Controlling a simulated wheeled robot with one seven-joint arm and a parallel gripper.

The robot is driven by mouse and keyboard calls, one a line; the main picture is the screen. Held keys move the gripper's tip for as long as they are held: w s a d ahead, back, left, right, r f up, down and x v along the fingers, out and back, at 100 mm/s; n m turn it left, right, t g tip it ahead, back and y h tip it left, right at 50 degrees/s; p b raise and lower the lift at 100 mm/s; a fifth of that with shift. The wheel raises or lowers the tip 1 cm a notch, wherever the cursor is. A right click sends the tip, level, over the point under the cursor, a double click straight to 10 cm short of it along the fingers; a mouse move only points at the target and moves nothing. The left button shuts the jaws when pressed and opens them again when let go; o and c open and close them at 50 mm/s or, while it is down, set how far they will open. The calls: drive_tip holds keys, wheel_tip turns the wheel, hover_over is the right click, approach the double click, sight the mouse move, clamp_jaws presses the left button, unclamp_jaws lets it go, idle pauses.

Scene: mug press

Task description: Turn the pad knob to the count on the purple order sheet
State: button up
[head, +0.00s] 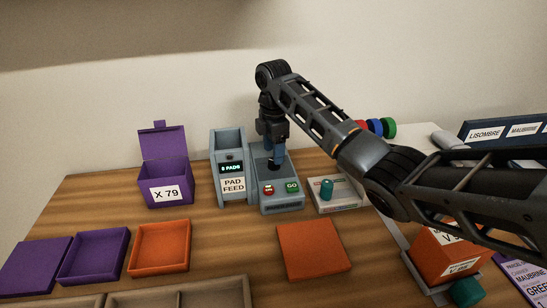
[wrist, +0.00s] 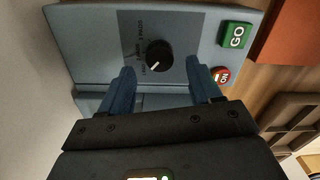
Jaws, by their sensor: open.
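The pad knob (wrist: 159,55) is black and round with a white pointer, on a grey panel in the wrist view. In the head view my gripper (head: 275,164) points down over the grey machine, hiding the knob. A purple-edged sheet (head: 527,279) shows partly at the lower right, mostly unreadable.
The machine has a red button (head: 268,189) and a green GO button (head: 292,187). A purple open-lidded box (head: 165,172) marked X 79 stands left. A teal cylinder (head: 326,189) stands right. Purple and orange trays (head: 160,247) lie in front.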

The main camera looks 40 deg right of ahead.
drive_tip(key=shift+r, duration=2.25)
